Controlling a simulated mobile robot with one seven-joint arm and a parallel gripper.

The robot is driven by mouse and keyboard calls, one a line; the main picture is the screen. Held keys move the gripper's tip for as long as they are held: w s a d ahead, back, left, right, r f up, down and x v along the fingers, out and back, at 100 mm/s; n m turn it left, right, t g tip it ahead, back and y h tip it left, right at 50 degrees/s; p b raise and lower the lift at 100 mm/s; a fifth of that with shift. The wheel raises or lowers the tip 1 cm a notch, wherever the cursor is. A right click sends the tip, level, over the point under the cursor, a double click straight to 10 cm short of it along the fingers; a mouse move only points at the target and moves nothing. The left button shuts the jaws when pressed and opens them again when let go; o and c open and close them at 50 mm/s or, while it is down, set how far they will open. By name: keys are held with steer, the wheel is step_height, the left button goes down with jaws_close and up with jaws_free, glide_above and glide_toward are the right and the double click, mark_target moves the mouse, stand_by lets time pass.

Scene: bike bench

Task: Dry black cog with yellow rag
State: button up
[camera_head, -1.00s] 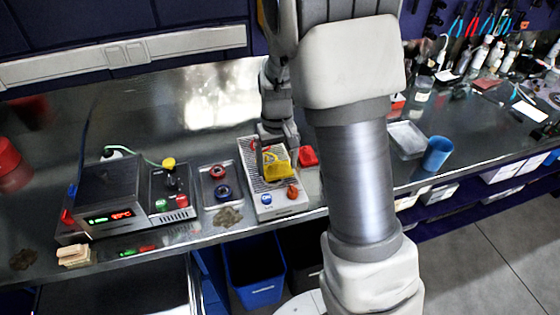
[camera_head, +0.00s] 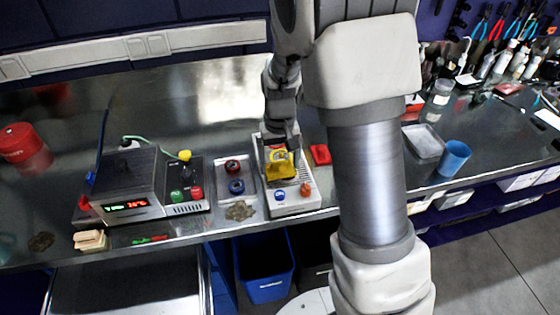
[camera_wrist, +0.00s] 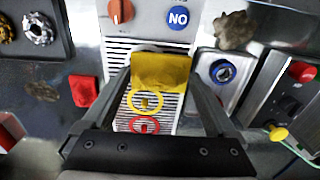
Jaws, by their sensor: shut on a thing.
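My gripper (camera_head: 280,152) is shut on the yellow rag (camera_wrist: 160,70), over the slotted top of a white device (camera_head: 290,207). The rag also shows in the head view (camera_head: 280,168). I cannot tell whether it touches the slots. A yellow ring (camera_wrist: 145,90) and a red ring (camera_wrist: 145,117) show between my fingers in the wrist view. A dark, gold-tinted toothed part (camera_wrist: 7,34) is cut off at the wrist view's left edge, beside a silver cog (camera_wrist: 38,28) in a dark tray. I cannot tell whether this dark part is the black cog.
A tray (camera_head: 219,165) with a red and a blue ring is left of the device. A red block (camera_head: 320,154) and a blue cup (camera_head: 454,158) are to the right.

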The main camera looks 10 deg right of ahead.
steer(key=shift+d+b, duration=0.3)
steer(key=shift+d, duration=1.7)
steer(key=shift+a, duration=2.05)
steer(key=shift+d, duration=2.05)
